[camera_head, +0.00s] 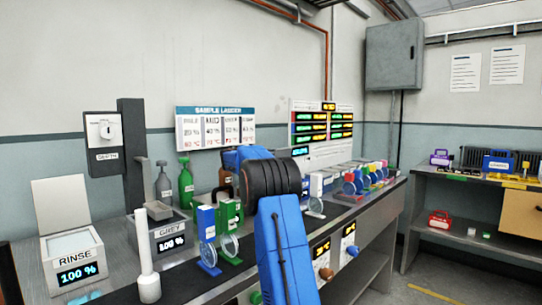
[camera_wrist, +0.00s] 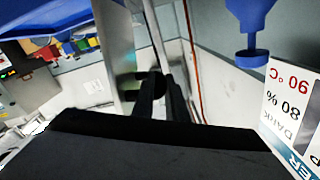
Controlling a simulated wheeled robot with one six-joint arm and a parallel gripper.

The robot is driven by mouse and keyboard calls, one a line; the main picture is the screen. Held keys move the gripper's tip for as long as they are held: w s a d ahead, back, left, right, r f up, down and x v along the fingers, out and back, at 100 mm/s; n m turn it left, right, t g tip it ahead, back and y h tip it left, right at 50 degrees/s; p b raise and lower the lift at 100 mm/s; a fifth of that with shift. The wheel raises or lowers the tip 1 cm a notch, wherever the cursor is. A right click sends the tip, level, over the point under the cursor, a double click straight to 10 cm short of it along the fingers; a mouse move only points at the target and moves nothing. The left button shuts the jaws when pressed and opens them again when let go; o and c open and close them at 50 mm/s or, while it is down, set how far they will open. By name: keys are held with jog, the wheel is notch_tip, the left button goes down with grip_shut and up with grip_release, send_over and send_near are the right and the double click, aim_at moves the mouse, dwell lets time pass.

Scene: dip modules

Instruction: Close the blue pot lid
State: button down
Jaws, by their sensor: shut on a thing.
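In the head view my blue arm and black wrist cover the middle of the bench. They hide my gripper, the blue pot and its lid there. In the wrist view the dark fingers of my gripper (camera_wrist: 160,92) are close together in the middle. They are shut on a small dark piece, apparently the handle of the blue pot lid. A pale grey upright panel (camera_wrist: 114,50) beside the fingers looks like this lid. The pot's body cannot be made out clearly.
The rinse pot (camera_head: 75,255) stands open at the left. The grey pot (camera_head: 162,238) and a white post (camera_head: 147,262) are beside it. Blue and green stands (camera_head: 207,225) are close to my arm. A blue bottle (camera_wrist: 250,20) and sign (camera_wrist: 290,110) are near in the wrist view.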

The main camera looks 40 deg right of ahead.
aim_at(284, 155)
jog(key=s+m, duration=0.1)
jog(key=s, duration=0.2)
jog(key=shift+s+d+m, duration=0.15)
jog(key=shift+s+m, duration=0.25)
jog(key=shift+s+d+f, duration=0.1)
jog(key=shift+s+f, duration=0.05)
jog(key=shift+s, duration=0.5)
jog(key=shift+s+f, duration=0.15)
jog(key=shift+s, duration=0.5)
jog(key=shift+s+f+m, duration=0.25)
jog(key=shift+s+m, duration=0.4)
jog(key=shift+m, duration=0.05)
jog(key=c, duration=1.8)
grip_release()
jog(key=shift+o, duration=0.2)
jog(key=a, duration=0.5)
jog(key=s+a, duration=0.1)
jog(key=a, duration=1.1)
jog(key=shift+s+a, duration=0.15)
jog(key=shift+s, duration=0.05)
